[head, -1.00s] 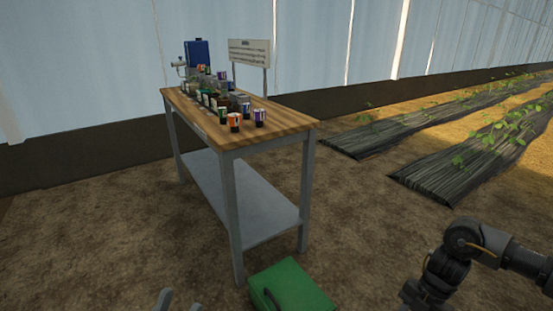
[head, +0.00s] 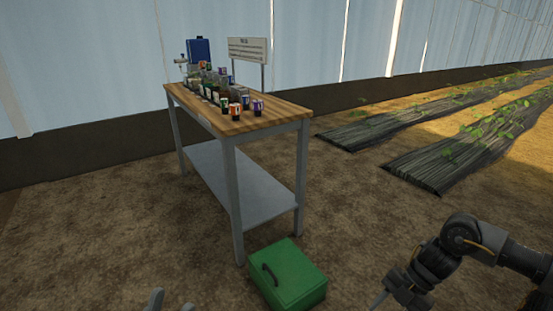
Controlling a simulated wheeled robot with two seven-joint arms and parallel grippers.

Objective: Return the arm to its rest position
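The rest of the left arm is out of the picture. My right arm (head: 460,245) comes in from the right, bent downward. The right gripper (head: 382,298) is cut off by the bottom edge; one finger shows, so its opening is hidden. Both grippers appear in front of the workbench and clear of it.
A wooden-topped workbench (head: 285,112) carries several bottles and small labelled cups, a blue container (head: 199,50) and a sign board (head: 247,49). A green case (head: 300,280) sits on the dirt before it. Planted rows run at right. Open ground lies left.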

